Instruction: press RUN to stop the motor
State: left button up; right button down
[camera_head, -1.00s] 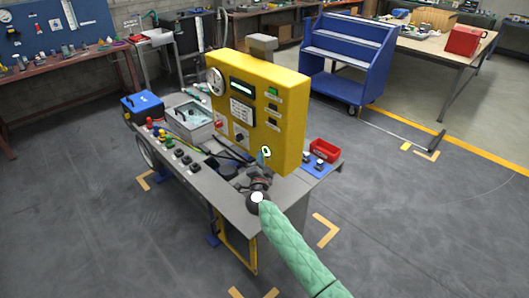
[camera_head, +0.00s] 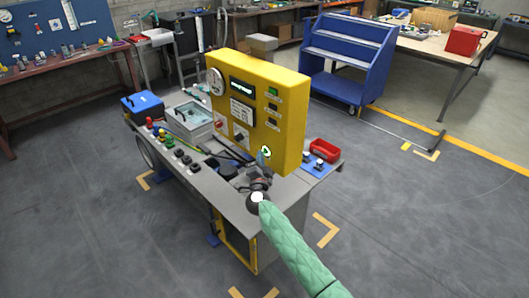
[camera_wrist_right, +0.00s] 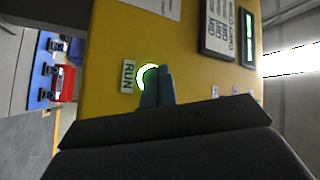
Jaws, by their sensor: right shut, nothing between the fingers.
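The yellow control panel (camera_head: 290,115) stands upright on the grey bench. Its RUN button (camera_head: 265,151) is green with a bright ring, low on the panel face. In the right wrist view the RUN button (camera_wrist_right: 146,75) sits beside its RUN label (camera_wrist_right: 128,76). My right gripper (camera_head: 260,158) is shut and empty, its blue fingertips at the button. In the wrist view the fingertips (camera_wrist_right: 158,80) cover part of the button; I cannot tell whether they touch it. The motor cannot be made out clearly. My left gripper is out of view.
The panel also carries a gauge (camera_head: 216,82), a display (camera_head: 241,87) and other switches. A red bin (camera_head: 324,151) stands right of the panel. A grey box (camera_head: 190,121) and a blue box (camera_head: 142,104) stand on the bench's left. Open floor lies right of the bench.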

jog(key=shift+w, duration=0.1)
dwell(0.5)
jog(key=shift+w+d, duration=0.2)
jog(key=shift+d, duration=0.1)
jog(key=shift+p, duration=0.35)
jog(key=shift+s+a, duration=0.3)
jog(key=shift+p, duration=0.3)
